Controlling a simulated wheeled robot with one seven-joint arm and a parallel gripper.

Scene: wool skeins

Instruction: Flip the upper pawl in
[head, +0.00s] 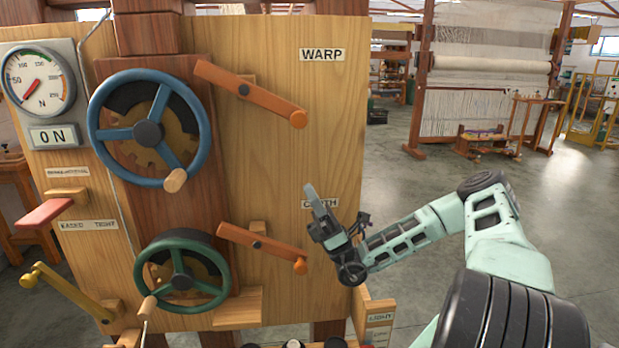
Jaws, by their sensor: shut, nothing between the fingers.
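The upper pawl (262,99) is an orange-brown wooden lever on the panel, right of the blue handwheel (110,88). A toothed wooden wheel (180,140) shows behind the blue spokes. The pawl's left end lies near the wheel's upper right rim; I cannot tell whether it touches any teeth. My gripper (311,192) is shut and empty, pointing up, below and apart from the upper knob. It partly covers the CLOTH label.
A similar lower pawl (275,249) with an orange knob sits beside the green handwheel (143,272), below and left of my gripper. Floor right of the panel is open.

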